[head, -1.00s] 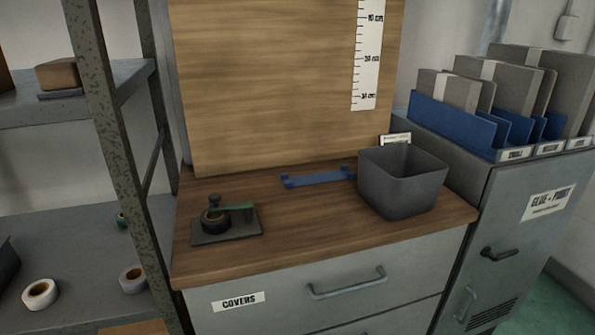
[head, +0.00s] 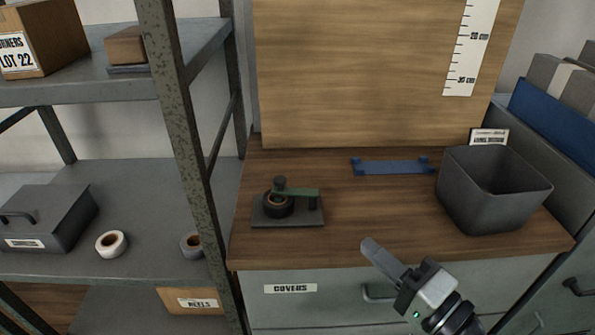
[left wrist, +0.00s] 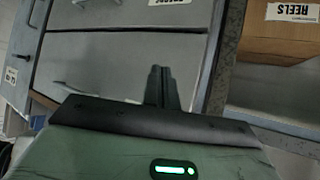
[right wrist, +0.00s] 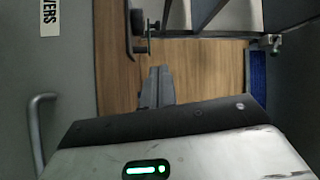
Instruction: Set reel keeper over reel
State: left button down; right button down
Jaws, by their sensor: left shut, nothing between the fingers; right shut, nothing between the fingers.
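The reel (head: 277,207) is a dark roll with a brownish core, around an upright spindle on a flat dark base plate (head: 262,222) at the left of the wooden top. The reel keeper (head: 298,192), a green bar, runs from the spindle, above the reel, to a short dark post at the plate's right; whether it is seated I cannot tell. My right gripper (head: 370,246) is shut and empty, in front of the cabinet's front edge, right of and apart from the keeper. It also shows in the right wrist view (right wrist: 158,74). My left gripper (left wrist: 159,74) is shut and empty before grey drawer fronts.
A blue bracket (head: 392,167) lies at the back of the wooden top (head: 370,210). A grey open bin (head: 490,200) stands at the right. A shelf upright (head: 180,130) is close on the left. The middle of the top is clear.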

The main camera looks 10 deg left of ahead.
aim_at(297, 188)
jog(key=x, duration=0.2)
jog(key=p+x, duration=0.1)
jog(key=x, duration=0.1)
jog(key=p+x, duration=0.1)
jog(key=x, duration=0.1)
jog(key=shift+w+d+r, duration=0.1)
jog(key=shift+w+r, duration=0.15)
jog(key=shift+r, duration=0.1)
jog(key=x, duration=1.3)
jog(key=shift+f+b, duration=0.3)
jog(key=shift+b, duration=0.05)
jog(key=shift+w+a, duration=0.25)
jog(key=shift+a, duration=0.05)
jog(key=shift+r, duration=0.1)
